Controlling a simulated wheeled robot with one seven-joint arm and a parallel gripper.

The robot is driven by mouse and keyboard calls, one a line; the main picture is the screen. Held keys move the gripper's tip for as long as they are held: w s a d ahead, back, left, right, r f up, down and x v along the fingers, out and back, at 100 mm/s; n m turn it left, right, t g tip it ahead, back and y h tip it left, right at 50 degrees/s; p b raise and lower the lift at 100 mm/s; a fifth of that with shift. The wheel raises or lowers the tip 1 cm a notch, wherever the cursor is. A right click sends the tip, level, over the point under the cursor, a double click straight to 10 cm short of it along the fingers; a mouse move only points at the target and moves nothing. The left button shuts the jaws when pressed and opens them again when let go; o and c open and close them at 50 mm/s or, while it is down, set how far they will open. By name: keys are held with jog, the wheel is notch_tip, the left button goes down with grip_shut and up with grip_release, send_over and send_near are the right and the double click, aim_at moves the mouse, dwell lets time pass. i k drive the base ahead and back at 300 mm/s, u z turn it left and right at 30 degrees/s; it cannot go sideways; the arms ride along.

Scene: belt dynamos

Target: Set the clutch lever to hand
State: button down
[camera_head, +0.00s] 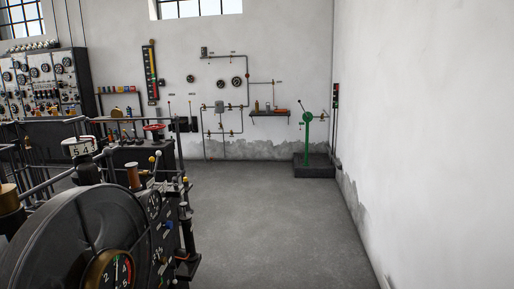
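I cannot tell for sure which lever is the clutch lever, and no label for hand is readable. A green lever stand (308,140) rises from a dark plinth in the far right corner; a thin rod with a dark knob leans up to the left from its head. My gripper is not in this view.
A large dark wheel with a dial (108,272) and railings fill the left foreground. A panel of gauges (38,80) stands at the back left. Pipes and a small shelf (270,113) are on the back wall. The grey floor (265,220) is clear up to the dark plinth (314,167).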

aim_at(158, 153)
jog(key=z, duration=0.65)
jog(key=i, duration=3.25)
jog(key=u, duration=3.95)
jog(key=i, duration=0.55)
